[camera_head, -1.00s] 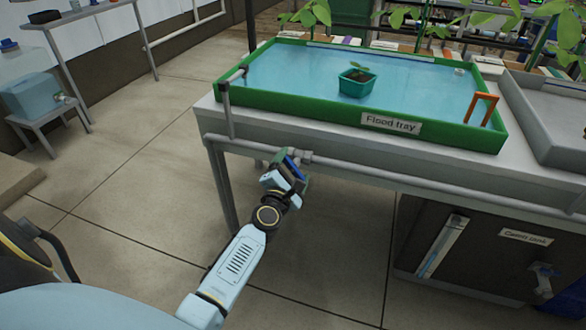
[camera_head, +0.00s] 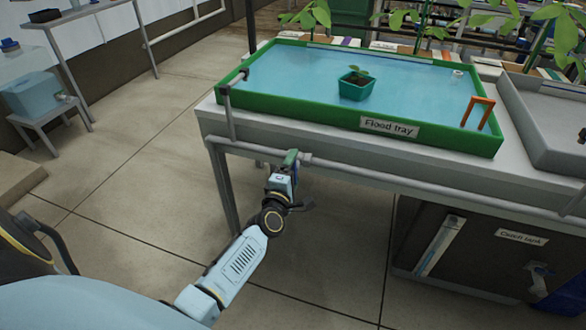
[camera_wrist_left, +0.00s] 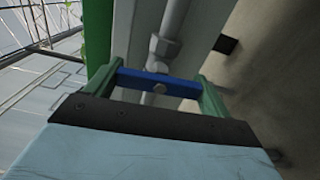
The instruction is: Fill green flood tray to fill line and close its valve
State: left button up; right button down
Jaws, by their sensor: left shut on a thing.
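The green flood tray (camera_head: 330,115) sits on a pale bench in the head view and holds blue water (camera_head: 300,75). A turquoise pot (camera_head: 355,88) with a seedling stands in it. An orange hoop (camera_head: 478,112) stands at its right end. I cannot make out a fill line. My left gripper (camera_head: 288,160) is at the grey pipe below the tray's front. In the left wrist view its green fingers (camera_wrist_left: 157,88) are shut on the blue valve handle (camera_wrist_left: 140,78), which lies across the pipe. In the head view the gripper mostly hides the handle. My right gripper is not in view.
A grey pipe (camera_head: 400,178) runs along the bench front. A grey tray (camera_head: 545,125) is at the right, above a dark catch tank (camera_head: 480,255). A blue container (camera_head: 38,95) stands on a small stand at left. The floor left of the bench is clear.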

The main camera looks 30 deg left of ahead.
pick_arm(q)
jog(key=shift+m, duration=0.4)
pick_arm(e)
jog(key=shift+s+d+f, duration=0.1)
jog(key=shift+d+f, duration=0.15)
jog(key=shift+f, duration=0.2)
pick_arm(q)
jog(key=o, duration=0.9)
jog(key=shift+s, duration=0.1)
jog(key=p+v, duration=0.3)
jog(key=v, duration=1)
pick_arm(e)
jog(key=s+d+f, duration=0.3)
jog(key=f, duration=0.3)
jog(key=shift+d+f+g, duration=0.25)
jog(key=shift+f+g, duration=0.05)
